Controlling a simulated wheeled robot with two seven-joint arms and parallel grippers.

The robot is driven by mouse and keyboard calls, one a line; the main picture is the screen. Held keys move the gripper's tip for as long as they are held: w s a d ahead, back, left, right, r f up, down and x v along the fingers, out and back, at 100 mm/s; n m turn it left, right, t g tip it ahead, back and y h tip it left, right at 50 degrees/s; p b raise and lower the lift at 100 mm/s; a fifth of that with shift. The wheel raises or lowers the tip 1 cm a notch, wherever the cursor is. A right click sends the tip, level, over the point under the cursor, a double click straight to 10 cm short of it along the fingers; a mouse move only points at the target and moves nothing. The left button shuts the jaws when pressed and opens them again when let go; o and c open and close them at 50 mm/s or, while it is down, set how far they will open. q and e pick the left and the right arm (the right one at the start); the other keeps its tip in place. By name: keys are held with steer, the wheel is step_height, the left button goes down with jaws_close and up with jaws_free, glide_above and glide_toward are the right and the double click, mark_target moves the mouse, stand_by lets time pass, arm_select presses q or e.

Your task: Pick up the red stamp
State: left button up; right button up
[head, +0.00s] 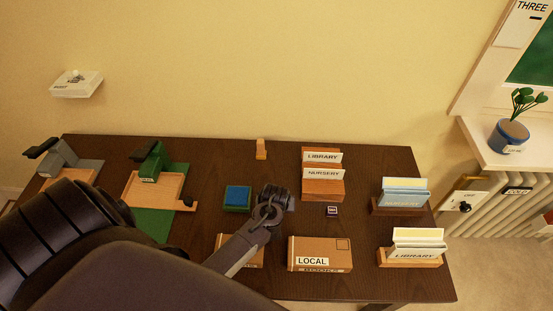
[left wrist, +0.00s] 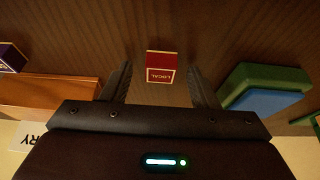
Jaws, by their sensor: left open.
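The red stamp (left wrist: 161,67), a small block with a white LOCAL label, stands on the dark desk in the left wrist view. My left gripper (left wrist: 160,72) is open, with one finger on each side of the stamp in that view and a gap to both. I cannot tell how far the stamp is below the fingertips. In the head view my left gripper (head: 270,208) is over the middle of the desk, and the red stamp is hidden there. My right gripper is not in view.
A blue pad in a green case (head: 237,198) is left of my gripper. A dark stamp (head: 331,211) and a wooden LIBRARY/NURSERY holder (head: 323,188) are to the right. A LOCAL box (head: 319,255) stands in front. Card racks (head: 410,257) line the right edge.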

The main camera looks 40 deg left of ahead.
arm_select(q)
steer(key=c, duration=1)
steer(key=shift+c, duration=0.2)
step_height(320, 180, up, 10)
steer(key=shift+b, duration=0.3)
steer(key=o, duration=0.3)
steer(key=shift+c, duration=1.2)
steer(key=shift+r, duration=0.1)
